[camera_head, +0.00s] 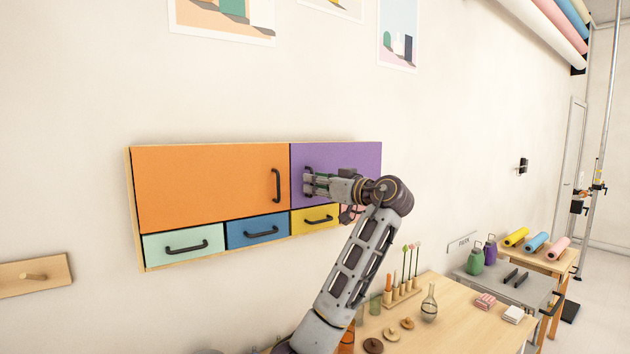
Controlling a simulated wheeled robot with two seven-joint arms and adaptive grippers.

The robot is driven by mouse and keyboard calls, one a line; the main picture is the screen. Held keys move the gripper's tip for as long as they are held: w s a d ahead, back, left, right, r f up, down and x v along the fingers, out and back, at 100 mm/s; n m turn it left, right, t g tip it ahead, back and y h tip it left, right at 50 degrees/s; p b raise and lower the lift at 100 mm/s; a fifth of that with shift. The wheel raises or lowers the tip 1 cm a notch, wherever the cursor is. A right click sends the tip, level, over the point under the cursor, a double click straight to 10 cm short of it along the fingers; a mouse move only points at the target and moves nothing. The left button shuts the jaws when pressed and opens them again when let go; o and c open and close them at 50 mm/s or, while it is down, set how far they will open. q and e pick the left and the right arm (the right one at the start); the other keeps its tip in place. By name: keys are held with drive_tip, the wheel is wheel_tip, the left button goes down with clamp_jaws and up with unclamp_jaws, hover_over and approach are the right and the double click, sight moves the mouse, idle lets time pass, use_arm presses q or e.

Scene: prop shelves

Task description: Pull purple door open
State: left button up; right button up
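The purple door (335,156) is on the right of a wall cabinet and looks closed, flush with the orange door (208,185) beside it. Its black vertical handle (307,170) is near its left edge. My wrist and forearm cover the lower right of the purple door. My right gripper is not in view.
Mint (160,246), blue (258,231) and yellow (300,224) drawers sit below the doors; my arm partly hides a pink one. A wooden table (455,335) with small props stands below right. A grey table (530,290) is beyond it. The wall left of the cabinet has a wooden peg board (55,270).

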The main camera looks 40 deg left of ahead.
use_arm(q)
drive_tip(key=shift+a, duration=0.4)
clamp_jaws()
